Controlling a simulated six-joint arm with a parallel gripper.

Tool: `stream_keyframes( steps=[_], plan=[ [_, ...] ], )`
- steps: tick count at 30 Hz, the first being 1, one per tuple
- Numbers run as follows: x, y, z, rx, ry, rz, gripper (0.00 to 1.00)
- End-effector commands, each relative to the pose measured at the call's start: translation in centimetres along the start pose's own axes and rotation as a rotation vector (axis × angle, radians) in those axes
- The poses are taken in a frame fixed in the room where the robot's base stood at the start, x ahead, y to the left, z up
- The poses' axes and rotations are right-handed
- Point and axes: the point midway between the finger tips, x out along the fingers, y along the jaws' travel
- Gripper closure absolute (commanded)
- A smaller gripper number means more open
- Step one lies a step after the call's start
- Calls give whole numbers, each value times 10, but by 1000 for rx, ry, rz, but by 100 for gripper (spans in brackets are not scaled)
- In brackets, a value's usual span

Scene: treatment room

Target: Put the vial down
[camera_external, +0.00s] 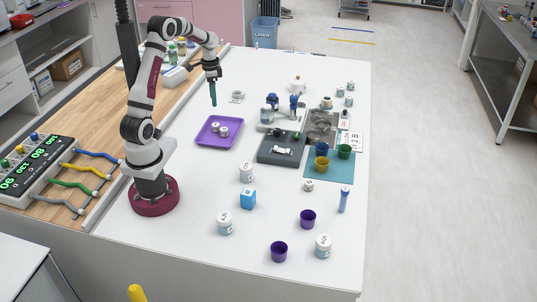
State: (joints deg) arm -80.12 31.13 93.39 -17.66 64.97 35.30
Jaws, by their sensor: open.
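My gripper (213,101) hangs pointing down above the far edge of the purple tray (204,140). Its long teal fingers look close together at this size, and I see nothing clearly held between them. Two small whitish pieces, perhaps vials (223,131), are on the purple tray below and slightly right of the gripper, apart from it. They are too small to tell for sure which one is the vial, or whether it is one of the small white jars elsewhere.
A dark block (270,153) stands right of the tray. A teal mat (318,176) holds coloured cups. White jars (225,226), a blue box (248,199) and purple cups (279,251) stand toward the front. The tabletop between tray and front jars is mostly clear.

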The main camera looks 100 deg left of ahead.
Motion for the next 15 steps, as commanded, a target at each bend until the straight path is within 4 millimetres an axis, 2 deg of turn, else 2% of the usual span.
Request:
stream_keyframes(
  steps=[4, 5, 6, 8, 9, 11, 12, 14, 15],
  plan=[
    [-5, 9, -5, 18, -2, -1, 32],
    [-10, 19, -11, 38, -3, -3, 32],
    [-19, 41, -21, 77, -6, -8, 32],
    [-38, 93, -36, 171, -15, -17, 32],
    [-53, 138, -42, 248, -21, -26, 32],
    [-72, 211, -35, 382, -31, -43, 32],
    [-82, 257, -20, 477, -37, -60, 32],
    [-90, 310, 14, 611, -40, -85, 32],
    [-91, 335, 39, 692, -41, -102, 32]
  ],
)
